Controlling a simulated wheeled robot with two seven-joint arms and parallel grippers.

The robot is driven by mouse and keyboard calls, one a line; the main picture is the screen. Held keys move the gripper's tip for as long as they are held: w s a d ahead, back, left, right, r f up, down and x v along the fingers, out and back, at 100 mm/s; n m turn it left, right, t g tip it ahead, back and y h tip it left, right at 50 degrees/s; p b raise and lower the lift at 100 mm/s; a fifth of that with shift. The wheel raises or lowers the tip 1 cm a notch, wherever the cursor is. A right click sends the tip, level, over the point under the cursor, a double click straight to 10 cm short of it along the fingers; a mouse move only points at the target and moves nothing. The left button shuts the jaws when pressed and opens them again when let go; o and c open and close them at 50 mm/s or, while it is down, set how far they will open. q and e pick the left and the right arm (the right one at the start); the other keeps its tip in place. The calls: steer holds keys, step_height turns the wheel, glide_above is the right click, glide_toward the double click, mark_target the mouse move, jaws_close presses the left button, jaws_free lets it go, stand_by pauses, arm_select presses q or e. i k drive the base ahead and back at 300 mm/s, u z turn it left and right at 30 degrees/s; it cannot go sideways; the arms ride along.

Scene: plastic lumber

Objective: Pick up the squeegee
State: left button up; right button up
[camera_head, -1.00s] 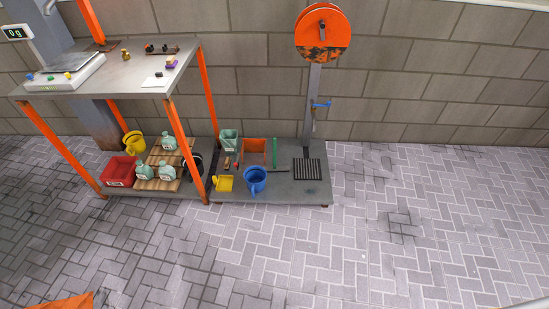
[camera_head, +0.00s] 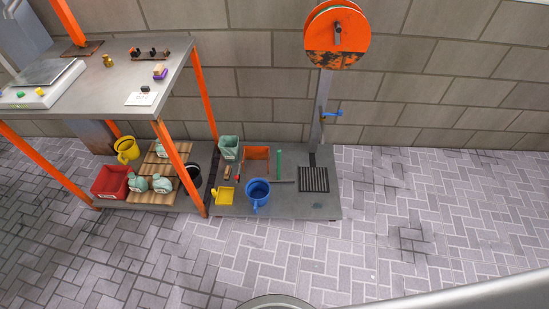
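What looks like the squeegee stands on the low grey platform (camera_head: 240,207), with an upright green handle (camera_head: 279,163) and a thin dark bar (camera_head: 284,181) at its foot. It is between an orange box (camera_head: 257,153) and a black floor grate (camera_head: 314,180), behind a blue bucket (camera_head: 258,191). Neither of my grippers shows in this view. Grey metal parts at the bottom edge and lower right look like my own body.
A yellow dustpan-like item (camera_head: 225,196) and a pale green bucket (camera_head: 229,147) are to the left. A taller orange-legged table (camera_head: 110,90) stands at the left. A post with an orange reel (camera_head: 337,37) rises behind the grate. The paved floor in front is clear.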

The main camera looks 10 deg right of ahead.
mark_target(279, 178)
steer(key=u, duration=0.35)
steer(key=i, duration=1.35)
steer(key=u, duration=0.35)
